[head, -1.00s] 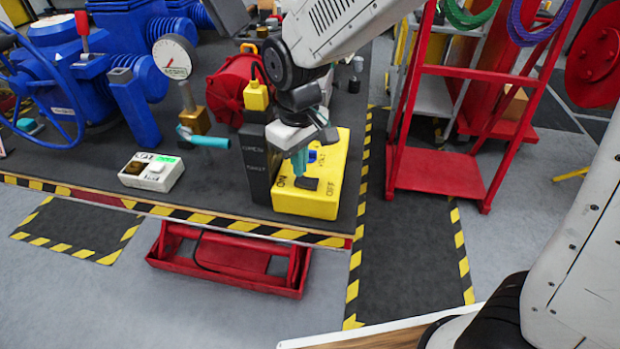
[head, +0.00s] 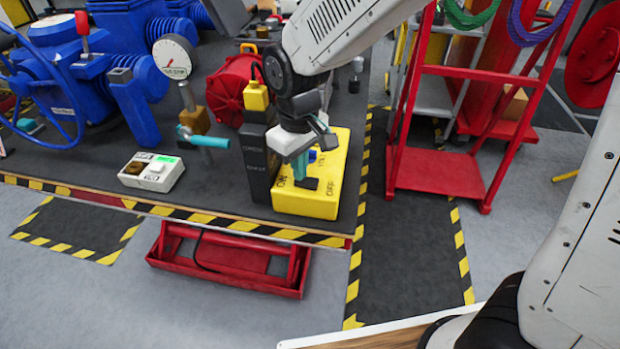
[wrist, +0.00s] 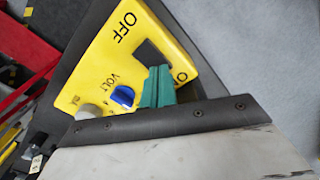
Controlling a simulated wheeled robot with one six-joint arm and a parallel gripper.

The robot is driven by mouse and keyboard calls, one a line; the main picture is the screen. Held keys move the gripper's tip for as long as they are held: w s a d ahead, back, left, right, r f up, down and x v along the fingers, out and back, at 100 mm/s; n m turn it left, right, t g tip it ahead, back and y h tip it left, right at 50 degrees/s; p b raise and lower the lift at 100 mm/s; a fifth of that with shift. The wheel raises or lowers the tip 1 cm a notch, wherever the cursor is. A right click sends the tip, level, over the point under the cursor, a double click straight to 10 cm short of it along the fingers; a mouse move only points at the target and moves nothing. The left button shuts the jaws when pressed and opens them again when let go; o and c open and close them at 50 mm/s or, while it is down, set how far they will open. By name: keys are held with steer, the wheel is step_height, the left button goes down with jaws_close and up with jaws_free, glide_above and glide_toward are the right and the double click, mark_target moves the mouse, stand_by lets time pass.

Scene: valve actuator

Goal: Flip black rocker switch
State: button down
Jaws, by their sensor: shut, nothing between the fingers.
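The black rocker switch (head: 308,183) sits on the front part of the yellow box (head: 318,207), between the words ON and OFF. In the wrist view the rocker (wrist: 149,54) shows as a dark rectangle on the yellow face. My gripper (head: 300,176) is shut and empty, its teal fingers pointing down at the rocker's ON side. In the wrist view the teal fingertips (wrist: 160,72) are right beside the rocker on the ON side and cover part of that edge. I cannot tell whether they touch it.
A blue knob (wrist: 123,97) and a grey knob (wrist: 91,112) are on the same yellow face. A black block (head: 259,165) stands left of the box. A white button box (head: 151,172) lies farther left. A red frame (head: 437,172) stands to the right.

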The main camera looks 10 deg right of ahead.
steer(key=shift+f, duration=0.35)
steer(key=shift+r, duration=3.55)
steer(key=shift+s+d+f, duration=0.1)
steer(key=shift+s, duration=0.1)
steer(key=s+d+r+m, duration=0.3)
steer(key=s+d+m, duration=0.1)
steer(key=s+d, duration=0.5)
steer(key=s+d+r+m+t, duration=0.1)
steer(key=s+d+r+m, duration=0.2)
steer(key=s+d, duration=0.7)
steer(key=shift+d+r+m, duration=0.35)
steer(key=shift+d+m, duration=0.15)
steer(key=shift+d, duration=0.45)
